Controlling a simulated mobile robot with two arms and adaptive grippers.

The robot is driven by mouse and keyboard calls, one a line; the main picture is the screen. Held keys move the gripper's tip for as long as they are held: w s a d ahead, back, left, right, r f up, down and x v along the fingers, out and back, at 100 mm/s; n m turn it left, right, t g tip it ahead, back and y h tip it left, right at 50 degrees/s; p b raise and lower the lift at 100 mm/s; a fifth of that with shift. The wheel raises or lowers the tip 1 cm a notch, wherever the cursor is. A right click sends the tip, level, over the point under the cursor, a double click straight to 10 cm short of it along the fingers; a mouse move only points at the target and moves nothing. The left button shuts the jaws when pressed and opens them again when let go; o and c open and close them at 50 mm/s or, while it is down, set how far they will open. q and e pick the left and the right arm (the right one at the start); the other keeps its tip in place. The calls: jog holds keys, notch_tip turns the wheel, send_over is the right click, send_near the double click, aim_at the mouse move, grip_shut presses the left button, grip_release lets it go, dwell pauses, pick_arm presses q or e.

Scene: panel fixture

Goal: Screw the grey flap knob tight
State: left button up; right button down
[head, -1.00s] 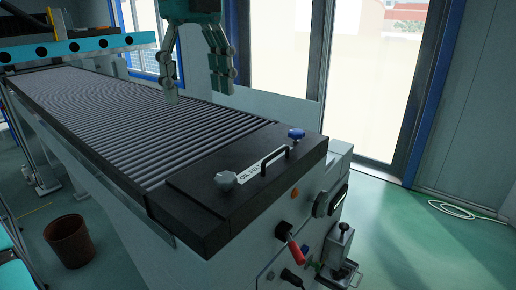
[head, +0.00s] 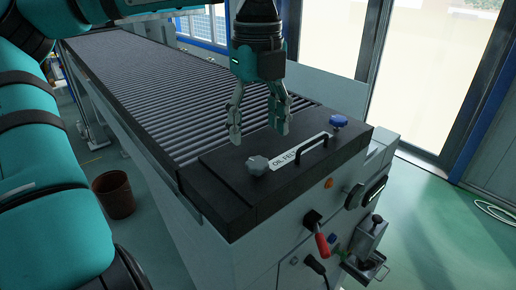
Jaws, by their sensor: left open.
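The grey flap knob (head: 257,165) sits at the left of the dark flap (head: 225,180) on the machine's end. The flap carries a black handle (head: 313,147) and a white label (head: 301,158) beginning "OIL". My left gripper (head: 259,132) points down with its fingers spread open and empty. In the picture it is just above the grey knob, apart from it. I cannot tell the exact height gap. My right gripper is not in view.
A blue knob (head: 338,121) stands at the flap's far right. The roller bed (head: 170,95) stretches back left. A red-handled lever (head: 321,243) and a small vice-like metal fitting (head: 366,247) stick out from the front. A brown bin (head: 116,195) stands on the floor. Green floor at right is open.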

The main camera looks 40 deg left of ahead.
aim_at(257, 162)
pick_arm(q)
notch_tip(257, 162, down, 6)
jog(key=shift+s+r+p, duration=0.15)
jog(key=shift+r+p, duration=0.1)
jog(key=shift+p, duration=0.5)
jog(key=shift+f, duration=0.55)
jog(key=c, duration=1.1)
